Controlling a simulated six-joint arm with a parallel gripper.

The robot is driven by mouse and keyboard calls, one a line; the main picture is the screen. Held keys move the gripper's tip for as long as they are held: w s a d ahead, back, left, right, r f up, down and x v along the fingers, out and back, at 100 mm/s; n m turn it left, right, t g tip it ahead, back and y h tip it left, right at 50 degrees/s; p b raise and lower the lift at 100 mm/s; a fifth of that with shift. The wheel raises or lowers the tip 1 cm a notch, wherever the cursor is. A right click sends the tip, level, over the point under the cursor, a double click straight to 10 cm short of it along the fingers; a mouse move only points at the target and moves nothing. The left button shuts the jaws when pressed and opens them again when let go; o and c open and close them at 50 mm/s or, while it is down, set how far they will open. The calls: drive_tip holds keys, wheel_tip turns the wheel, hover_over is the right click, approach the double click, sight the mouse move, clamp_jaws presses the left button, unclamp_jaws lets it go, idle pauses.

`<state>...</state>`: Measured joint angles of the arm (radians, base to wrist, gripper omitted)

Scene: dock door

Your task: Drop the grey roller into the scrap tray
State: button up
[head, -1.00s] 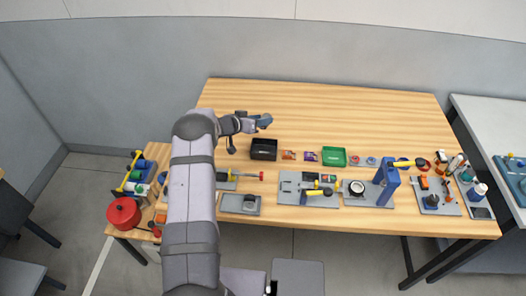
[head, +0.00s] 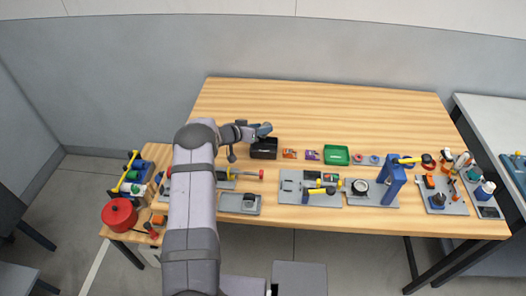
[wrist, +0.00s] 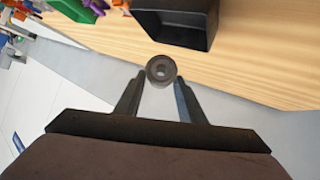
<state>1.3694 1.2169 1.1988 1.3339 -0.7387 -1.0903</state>
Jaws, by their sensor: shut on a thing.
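My gripper (head: 264,130) is at the back edge of a black tray (head: 264,153) in the head view. In the wrist view my gripper (wrist: 160,84) is shut on the grey roller (wrist: 161,70), seen end-on as a round disc with a dark centre. The roller is hard to make out in the head view. The black tray also shows in the wrist view (wrist: 172,37), just above the roller in the picture. The roller does not appear inside it. A small pale label on the tray's front is too small to read.
A green tray (head: 336,155) stands to the right, past small orange and purple items. Grey fixture plates (head: 294,197) with tools line the front of the table. A blue press (head: 391,186) stands upright at the right. The back of the wooden table (head: 340,110) is clear.

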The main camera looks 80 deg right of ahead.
drive_tip(key=o, duration=1.2)
drive_tip(key=shift+o, duration=0.2)
drive_tip(key=shift+w+a, duration=0.1)
drive_tip(key=b+v, duration=0.2)
drive_tip(key=v, duration=0.5)
drive_tip(key=shift+b, duration=0.3)
drive_tip(key=shift+r, duration=0.1)
